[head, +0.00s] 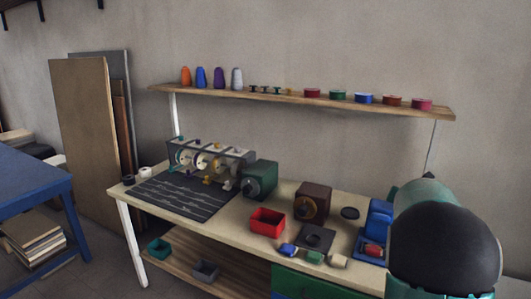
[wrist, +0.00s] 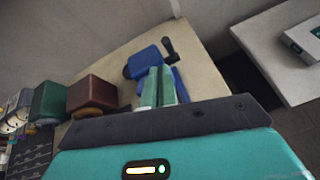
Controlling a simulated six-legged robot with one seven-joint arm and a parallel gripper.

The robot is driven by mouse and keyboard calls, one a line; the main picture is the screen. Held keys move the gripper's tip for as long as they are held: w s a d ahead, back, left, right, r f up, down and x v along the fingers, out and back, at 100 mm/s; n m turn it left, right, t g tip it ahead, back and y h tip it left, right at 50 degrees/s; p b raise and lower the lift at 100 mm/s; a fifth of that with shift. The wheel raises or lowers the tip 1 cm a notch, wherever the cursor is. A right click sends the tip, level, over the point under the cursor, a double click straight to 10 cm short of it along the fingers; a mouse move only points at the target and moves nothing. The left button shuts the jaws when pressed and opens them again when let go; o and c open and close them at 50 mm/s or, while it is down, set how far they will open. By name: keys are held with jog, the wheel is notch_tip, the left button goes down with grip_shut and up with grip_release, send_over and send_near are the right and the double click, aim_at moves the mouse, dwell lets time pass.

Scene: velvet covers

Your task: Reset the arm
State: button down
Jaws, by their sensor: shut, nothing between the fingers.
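My gripper (wrist: 157,88) shows in the wrist view as two pale green fingers side by side, shut and empty. Behind the fingertips in that view is a blue device (wrist: 146,60) with a dark crank handle on the bench. I cannot tell whether the fingers touch it. In the head view my arm, dark and teal, fills the lower right and hides that end of the bench; my fingers do not show there.
The pale bench (head: 230,220) carries a red bin (head: 267,221), a green box (head: 260,178), a brown box (head: 312,201) and a dark mat (head: 180,193). A wooden shelf (head: 300,99) with spools runs above. A blue table (head: 30,193) stands left.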

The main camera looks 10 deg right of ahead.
jog(key=s+a+r+m+g+y, duration=0.1)
jog(key=s+a+r+m, duration=0.2)
jog(key=s+a+m, duration=0.4)
jog(key=s+a+r+m, duration=0.4)
jog(key=s+a+m, duration=0.25)
jog(key=a, duration=0.25)
jog(key=s+a+f+m+g+y, duration=0.1)
jog(key=s+a+f+m+y, duration=0.1)
jog(key=s+a+m, duration=0.2)
jog(key=s+a+f+m+g+y, duration=0.1)
jog(key=s+a+m, duration=0.3)
jog(key=s+a, duration=0.6)
jog(key=s+a+f+m+g+y, duration=0.1)
jog(key=s+a+f+m+y, duration=0.2)
jog(key=s+a, duration=0.4)
jog(key=shift+s+a+m+y, duration=0.35)
jog(key=shift+a+m, duration=0.3)
jog(key=shift+a, duration=0.15)
